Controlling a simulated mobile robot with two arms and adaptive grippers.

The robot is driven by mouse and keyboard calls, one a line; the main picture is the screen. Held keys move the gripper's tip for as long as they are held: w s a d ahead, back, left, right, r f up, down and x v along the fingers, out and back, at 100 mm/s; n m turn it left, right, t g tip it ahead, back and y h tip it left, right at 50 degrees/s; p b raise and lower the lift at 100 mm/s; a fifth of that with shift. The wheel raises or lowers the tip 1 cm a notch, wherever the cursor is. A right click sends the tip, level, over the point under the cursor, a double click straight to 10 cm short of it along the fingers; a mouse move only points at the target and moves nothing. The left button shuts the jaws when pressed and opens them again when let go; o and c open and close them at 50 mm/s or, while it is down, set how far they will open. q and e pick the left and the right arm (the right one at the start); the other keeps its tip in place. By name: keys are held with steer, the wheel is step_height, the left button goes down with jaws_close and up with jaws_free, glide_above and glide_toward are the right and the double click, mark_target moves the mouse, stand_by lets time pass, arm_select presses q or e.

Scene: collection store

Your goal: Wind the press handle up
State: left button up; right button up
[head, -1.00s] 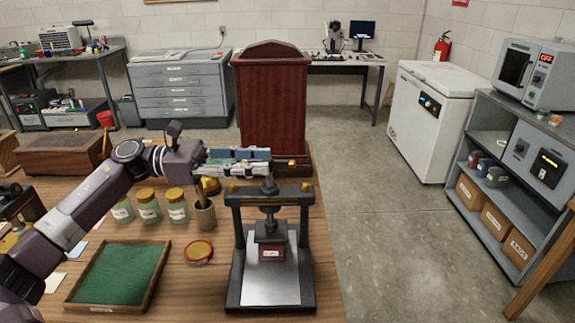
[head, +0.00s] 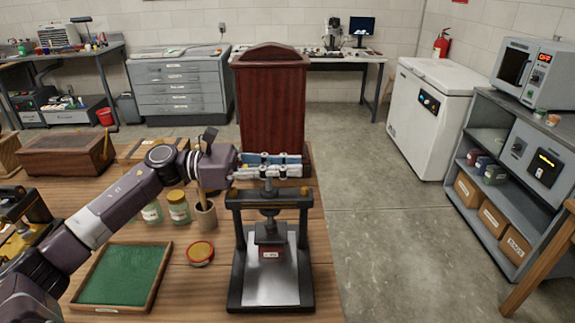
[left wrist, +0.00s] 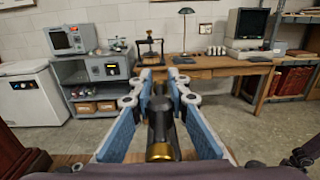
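The press (head: 237,255) stands at the table's front right edge. It has a dark frame, a pale base plate and a central screw with its pressing block low, over a small dark red item (head: 271,254). My left gripper (head: 298,166) points right across the press top. In the left wrist view the dark press handle (left wrist: 161,125), with a brass end, lies lengthwise between my blue-padded fingers (left wrist: 159,76). The fingers are apart, on either side of it; contact is hard to judge. In the head view the fingers largely hide the handle. My right gripper is not in view.
A tall red wooden case (head: 272,105) stands just behind the press. Jars (head: 178,207), a brush pot (head: 205,215), a round tin (head: 200,252) and a green-lined tray (head: 153,300) lie left of the press. Open floor lies to the right.

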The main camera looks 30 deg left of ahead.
arm_select(q)
jaws_close()
steer(key=shift+f+t, duration=0.1)
steer(key=shift+t, duration=0.2)
